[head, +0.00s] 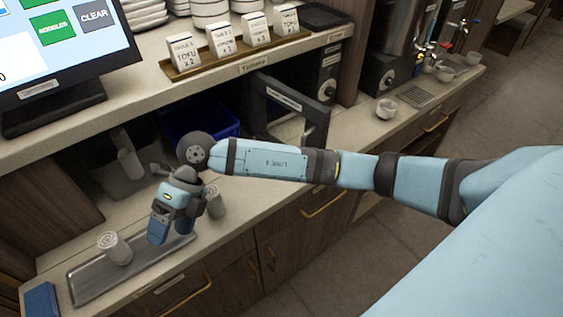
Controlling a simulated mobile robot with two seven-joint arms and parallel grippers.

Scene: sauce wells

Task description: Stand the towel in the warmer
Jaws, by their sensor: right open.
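A white rolled towel (115,248) stands tilted on the metal tray (84,287) at the lower left. A second white roll (215,201) stands just right of my right gripper, partly hidden behind it. My right gripper (158,238) is open, pointing down over the tray between the two rolls. I see nothing held in it. A dark box with its door (288,97) swung open stands under the shelf and looks like the warmer. My arm hides part of its front and I cannot see well inside. My left gripper is out of view.
A blue bin (198,122) sits behind my right wrist. A grey holder (122,180) with a pale object stands left of it. The upper shelf carries a screen (62,40) and several order cards. A cup (387,109) stands on the right counter. A blue block (41,300) lies by the tray.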

